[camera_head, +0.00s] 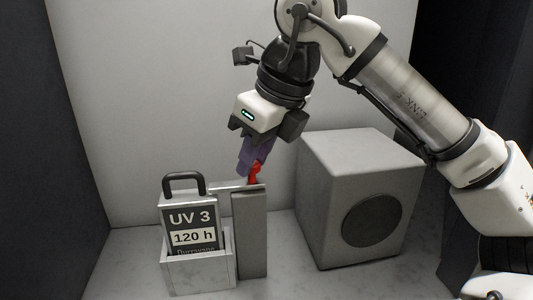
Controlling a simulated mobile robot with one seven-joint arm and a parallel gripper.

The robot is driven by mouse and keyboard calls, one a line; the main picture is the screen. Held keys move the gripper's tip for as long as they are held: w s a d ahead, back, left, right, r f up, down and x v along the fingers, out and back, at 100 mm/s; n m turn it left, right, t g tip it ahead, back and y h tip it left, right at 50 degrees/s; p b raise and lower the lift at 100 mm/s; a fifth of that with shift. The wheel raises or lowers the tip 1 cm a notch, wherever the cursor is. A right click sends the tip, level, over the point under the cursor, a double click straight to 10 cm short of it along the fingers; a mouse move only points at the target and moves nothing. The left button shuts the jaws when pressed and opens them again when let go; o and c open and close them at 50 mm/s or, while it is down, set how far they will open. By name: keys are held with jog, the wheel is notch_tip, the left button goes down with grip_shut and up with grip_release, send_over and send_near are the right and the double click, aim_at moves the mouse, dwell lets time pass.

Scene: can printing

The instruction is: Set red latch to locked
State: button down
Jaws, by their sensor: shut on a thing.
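The red latch (255,172) sits at the top of a narrow grey upright block (250,232), and only part of it shows. My gripper (248,168) points down over the block from above, with its purple fingers shut on the red latch. The fingers hide much of the latch, so I cannot tell its exact setting. A dark cartridge with a handle, labelled "UV 3" and "120 h" (192,218), stands upright in a light grey holder (198,274) to the left of the block.
A large grey box (325,190) with a dark round disc (372,221) on its face stands to the right. Pale walls close the space behind, with dark panels at both sides. Some floor (287,278) is clear between the block and the box.

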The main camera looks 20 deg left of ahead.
jog(key=shift+a, duration=0.1)
jog(key=c, duration=1.2)
grip_release()
jog(key=shift+s+a, duration=0.15)
jog(key=shift+r, duration=0.15)
jog(key=b+v, duration=0.1)
jog(key=v, duration=0.6)
jog(key=shift+r, duration=0.1)
